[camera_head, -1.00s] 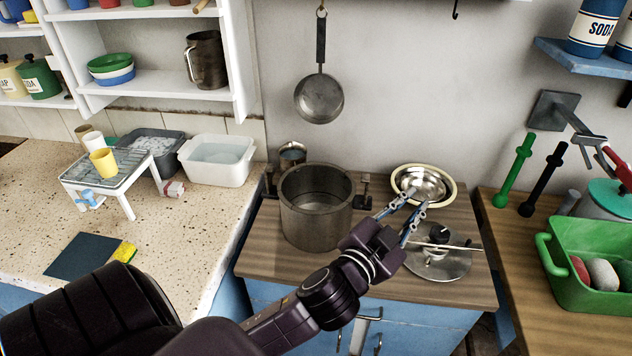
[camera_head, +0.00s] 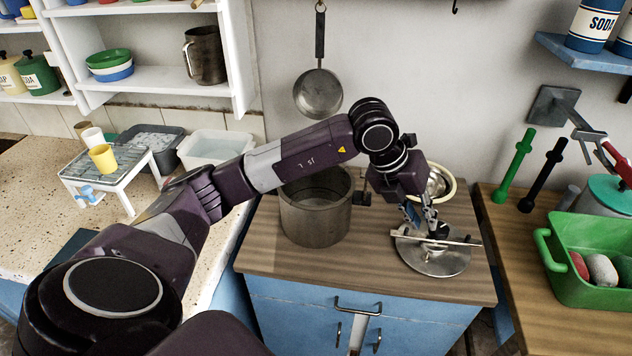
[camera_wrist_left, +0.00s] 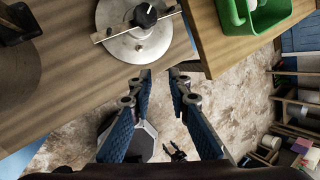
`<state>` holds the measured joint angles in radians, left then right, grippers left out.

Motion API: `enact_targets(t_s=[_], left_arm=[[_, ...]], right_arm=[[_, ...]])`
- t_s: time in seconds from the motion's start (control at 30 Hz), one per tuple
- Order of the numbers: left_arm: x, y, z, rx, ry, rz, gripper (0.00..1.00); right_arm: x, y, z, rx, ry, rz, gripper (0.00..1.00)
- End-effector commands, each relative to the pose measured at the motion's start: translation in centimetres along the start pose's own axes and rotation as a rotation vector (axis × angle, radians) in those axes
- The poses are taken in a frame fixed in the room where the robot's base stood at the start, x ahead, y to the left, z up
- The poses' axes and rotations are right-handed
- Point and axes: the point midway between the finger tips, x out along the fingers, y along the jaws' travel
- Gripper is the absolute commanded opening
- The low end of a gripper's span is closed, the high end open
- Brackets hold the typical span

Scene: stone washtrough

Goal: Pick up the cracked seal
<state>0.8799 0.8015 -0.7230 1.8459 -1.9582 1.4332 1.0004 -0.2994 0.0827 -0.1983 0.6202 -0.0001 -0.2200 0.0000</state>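A cream ring (camera_head: 447,187) lies on or around a shiny metal bowl (camera_head: 436,184) at the back of the wooden top; it may be the cracked seal, but I cannot make out a crack. My left arm partly hides it. My left gripper (camera_head: 427,222) points down in front of it, over the round metal lid (camera_head: 430,262). In the left wrist view the left gripper (camera_wrist_left: 160,76) is open, with nothing between its fingers. The lid also shows there (camera_wrist_left: 140,32), with a black knob and a bar across it.
A deep metal pot (camera_head: 316,215) stands left of the lid. A green tub (camera_head: 590,285) with stones is on the right counter. A ladle (camera_head: 319,92) hangs on the wall. The front of the wooden top (camera_head: 340,262) is clear.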

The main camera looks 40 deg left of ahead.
Motion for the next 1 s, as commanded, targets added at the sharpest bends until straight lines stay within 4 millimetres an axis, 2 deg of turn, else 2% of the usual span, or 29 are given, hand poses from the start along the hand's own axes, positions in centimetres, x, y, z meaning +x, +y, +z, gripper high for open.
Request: enact_targets(t_s=[0.03,0.1,0.2,0.3,0.37,0.47,0.67,0.83,1.0], left_arm=[[-1.5,3.2,2.0,-0.03,-0.039,0.122,0.17],[-3.6,7.1,3.9,-0.077,-0.083,0.266,0.17],[-6.5,11.0,5.5,-0.142,-0.131,0.418,0.17],[-8.4,13.3,6.3,-0.188,-0.161,0.506,0.17],[-8.8,14.1,6.5,-0.203,-0.167,0.533,0.17],[-8.5,14.9,6.6,-0.211,-0.171,0.549,0.17],[-6.7,16.0,6.6,-0.21,-0.169,0.547,0.17],[-4.8,17.4,6.2,-0.209,-0.166,0.548,0.17],[-3.0,18.4,6.4,-0.208,-0.169,0.545,0.17]], right_arm=[[0.0,0.0,0.0,0.0,0.0,0.0,0.4],[0.0,-0.1,0.0,0.0,0.0,-0.001,0.4],[0.0,-0.1,0.0,0.0,0.001,-0.001,0.4],[0.0,-0.2,-0.1,0.0,0.001,-0.003,0.4],[-0.1,-0.3,-0.1,0.0,0.001,-0.004,0.4],[-0.4,-0.5,-0.1,0.0,0.001,-0.006,0.4],[-1.3,-0.5,-0.2,0.0,0.001,-0.006,0.4],[-2.9,-0.5,-0.3,-0.001,0.001,-0.006,0.4],[-3.3,-0.5,-0.3,-0.001,0.001,-0.006,0.4]])
